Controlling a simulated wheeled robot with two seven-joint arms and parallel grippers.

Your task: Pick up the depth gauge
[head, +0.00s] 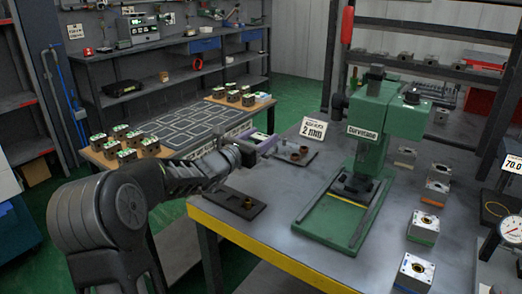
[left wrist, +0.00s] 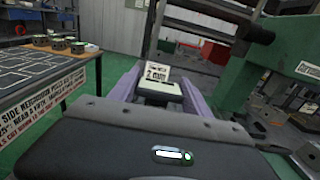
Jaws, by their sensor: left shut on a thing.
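My left gripper (head: 268,143) reaches in over the left part of the grey workbench. Its purple fingers, seen in the left wrist view (left wrist: 160,90), are shut on a small dark block with a pale greenish-white top (left wrist: 160,88). The sides of this block are partly hidden, and I cannot tell exactly what it is. A round white dial gauge (head: 487,246) stands at the right edge of the head view, partly cut off. I cannot tell whether this dial is the depth gauge. My right gripper is not in view.
A green press (head: 375,130) stands on the workbench (head: 290,235), right of my left gripper. A "2 mm" sign (head: 313,129) stands behind the gripper. A dark tray (head: 225,199) lies below my arm. Several metal blocks (head: 414,270) line the right side. A marked table (head: 190,125) is at left.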

